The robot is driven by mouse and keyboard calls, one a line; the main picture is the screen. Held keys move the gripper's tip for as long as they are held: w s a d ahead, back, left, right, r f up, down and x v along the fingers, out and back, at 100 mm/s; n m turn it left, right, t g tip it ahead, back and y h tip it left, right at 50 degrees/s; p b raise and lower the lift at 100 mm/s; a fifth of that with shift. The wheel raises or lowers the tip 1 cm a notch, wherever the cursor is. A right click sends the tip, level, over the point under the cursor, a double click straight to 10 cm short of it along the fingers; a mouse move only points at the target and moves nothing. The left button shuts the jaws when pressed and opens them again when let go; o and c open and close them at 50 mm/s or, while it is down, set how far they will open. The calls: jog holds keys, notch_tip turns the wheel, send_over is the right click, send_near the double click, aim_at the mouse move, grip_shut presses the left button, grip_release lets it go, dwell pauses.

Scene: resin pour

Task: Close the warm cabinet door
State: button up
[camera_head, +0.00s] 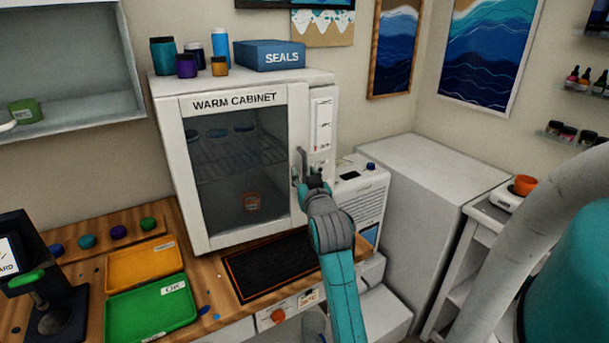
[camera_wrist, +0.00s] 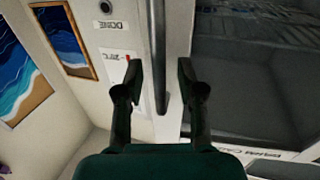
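The white warm cabinet (camera_head: 325,84) stands on the wooden bench. Its glass-fronted door (camera_head: 297,120) looks flush with the front or nearly so; I cannot tell whether a narrow gap is left. The door handle (camera_head: 303,160) is an upright bar on the door's right side. My gripper (camera_head: 309,178) is at the handle's lower part. In the wrist view, my gripper (camera_wrist: 160,75) has its two fingers apart, one on each side of the dark handle bar (camera_wrist: 157,30), with space showing around it. Contact with the bar is not clear.
A dark mat (camera_head: 270,265) lies before the cabinet. An orange tray (camera_head: 145,265) and a green tray (camera_head: 150,308) are at left. A blue SEALS box (camera_head: 270,55) and several jars stand on top. A white unit (camera_head: 360,205) is to the right.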

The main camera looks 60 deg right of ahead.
aim_at(300, 168)
jog(key=shift+w+d, duration=0.2)
grip_shut()
jog(key=shift+x, duration=1.85)
jog(key=shift+w+a, duration=0.15)
jog(key=shift+w, duration=0.05)
grip_release()
